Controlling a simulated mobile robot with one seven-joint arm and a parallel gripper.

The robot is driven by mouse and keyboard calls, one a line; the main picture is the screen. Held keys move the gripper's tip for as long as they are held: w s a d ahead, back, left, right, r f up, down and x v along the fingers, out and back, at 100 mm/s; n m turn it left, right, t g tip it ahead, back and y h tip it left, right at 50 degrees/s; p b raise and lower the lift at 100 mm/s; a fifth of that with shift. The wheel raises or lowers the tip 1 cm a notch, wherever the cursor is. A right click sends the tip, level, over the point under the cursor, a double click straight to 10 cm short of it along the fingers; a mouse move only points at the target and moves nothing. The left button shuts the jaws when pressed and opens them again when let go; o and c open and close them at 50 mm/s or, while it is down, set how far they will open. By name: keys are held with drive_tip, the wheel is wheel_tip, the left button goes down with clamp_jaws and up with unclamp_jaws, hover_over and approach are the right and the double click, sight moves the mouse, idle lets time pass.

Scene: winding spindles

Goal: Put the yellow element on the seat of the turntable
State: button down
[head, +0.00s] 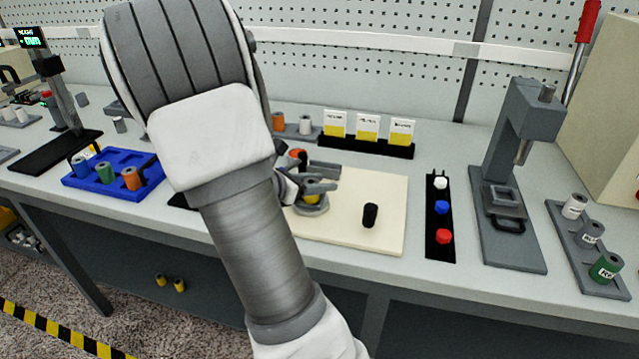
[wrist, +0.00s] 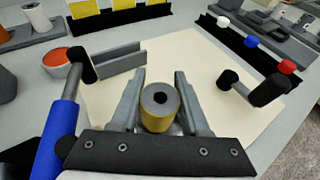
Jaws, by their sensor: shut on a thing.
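The yellow element (wrist: 160,108), a short cylinder with a grey top and a dark centre hole, is between the fingers of my gripper (wrist: 161,76). My gripper is shut on it, and it looks upright. In the head view the yellow element (head: 312,198) shows as a small patch under my gripper (head: 318,187). A grey round base (head: 310,209), apparently the turntable, shows just below it on the cream board (head: 385,190). The seat is hidden by the element and gripper. I cannot tell whether the element touches it.
A black upright knob (head: 370,215) stands on the board right of my gripper. Beyond it are a black strip with white, blue and red buttons (head: 441,208) and a grey press (head: 515,170). A blue tray (head: 112,176) of spools is left. Yellow-labelled cards (head: 367,130) stand behind.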

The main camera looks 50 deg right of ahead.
drive_tip(key=shift+f, duration=0.25)
drive_tip(key=shift+c, duration=2)
unclamp_jaws()
drive_tip(key=shift+r, duration=0.1)
drive_tip(key=shift+r, duration=0.1)
drive_tip(key=shift+a+r, duration=0.1)
drive_tip(key=shift+r, duration=0.15)
drive_tip(key=p+v, duration=0.2)
drive_tip(key=v, duration=0.9)
drive_tip(key=shift+a, duration=0.35)
drive_tip(key=s+a+r+m+t+y, duration=0.3)
drive_tip(key=a+m, duration=0.5)
drive_tip(key=a, duration=0.3)
drive_tip(key=s+a+r+m+t+y, duration=0.4)
drive_tip(key=s+a+m+y, duration=0.4)
drive_tip(key=a+y, duration=0.2)
drive_tip(key=shift+s+a+r+m, duration=0.3)
drive_tip(key=shift+a+r+m, duration=0.1)
drive_tip(key=shift+r, duration=0.45)
